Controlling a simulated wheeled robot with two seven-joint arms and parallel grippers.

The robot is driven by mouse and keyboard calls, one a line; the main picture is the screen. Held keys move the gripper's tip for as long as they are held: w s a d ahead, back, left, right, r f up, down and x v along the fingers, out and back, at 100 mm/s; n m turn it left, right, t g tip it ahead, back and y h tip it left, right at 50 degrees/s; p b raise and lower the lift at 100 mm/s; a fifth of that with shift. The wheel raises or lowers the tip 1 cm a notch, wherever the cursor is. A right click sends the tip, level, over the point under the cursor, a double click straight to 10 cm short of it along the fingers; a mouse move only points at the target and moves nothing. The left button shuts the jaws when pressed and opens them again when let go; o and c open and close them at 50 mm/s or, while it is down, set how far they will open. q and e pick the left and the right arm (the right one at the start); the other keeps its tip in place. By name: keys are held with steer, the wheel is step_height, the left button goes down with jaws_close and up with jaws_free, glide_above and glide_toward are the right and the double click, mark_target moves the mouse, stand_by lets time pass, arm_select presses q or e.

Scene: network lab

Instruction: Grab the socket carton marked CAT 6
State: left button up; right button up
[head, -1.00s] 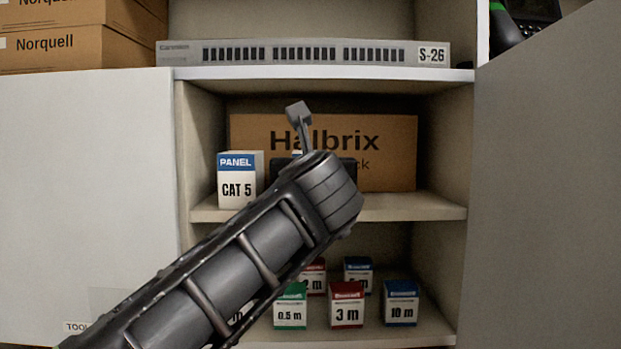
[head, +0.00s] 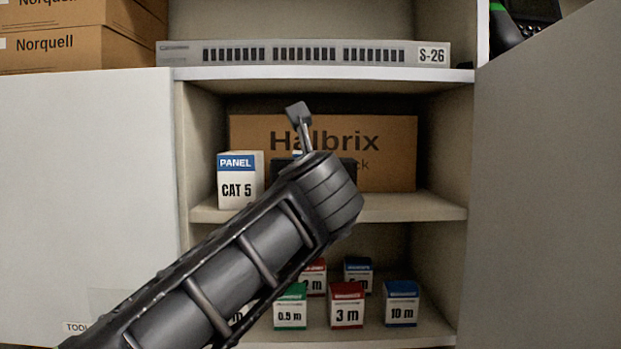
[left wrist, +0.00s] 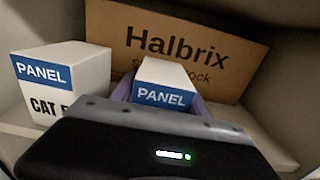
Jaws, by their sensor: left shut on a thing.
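My left gripper (left wrist: 160,102) is shut on a white carton with a blue PANEL band (left wrist: 163,85) on the middle shelf. The gripper body hides the carton's lower face, so its marking cannot be read. In the head view my left arm covers nearly all of this carton, and the fingertips are hidden. A second white carton marked PANEL and CAT 5 (head: 237,188) stands to its left, apart from the gripper; it also shows in the left wrist view (left wrist: 82,75). My right gripper is not in view.
A brown Halbrix box (head: 390,155) stands behind the cartons. The shelf (head: 420,207) is bare at right. Several small cartons, such as the 3 m one (head: 347,305), stand on the shelf below. A grey S-26 unit (head: 300,53) lies on the shelf above.

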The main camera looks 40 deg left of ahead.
arm_select(q)
steer(key=shift+s+r, duration=0.1)
steer(key=shift+r, duration=0.1)
steer(key=shift+d+r, duration=0.1)
steer(key=shift+r, duration=0.05)
step_height(320, 180, up, 7)
steer(key=shift+f+p, duration=0.2)
steer(key=shift+p, duration=0.6)
steer(key=s+a+b+v, duration=0.1)
steer(key=b+v, duration=0.3)
steer(key=v, duration=1.5)
steer(key=shift+s+f, duration=0.15)
steer(key=shift+s, duration=0.25)
steer(key=shift+a, duration=0.1)
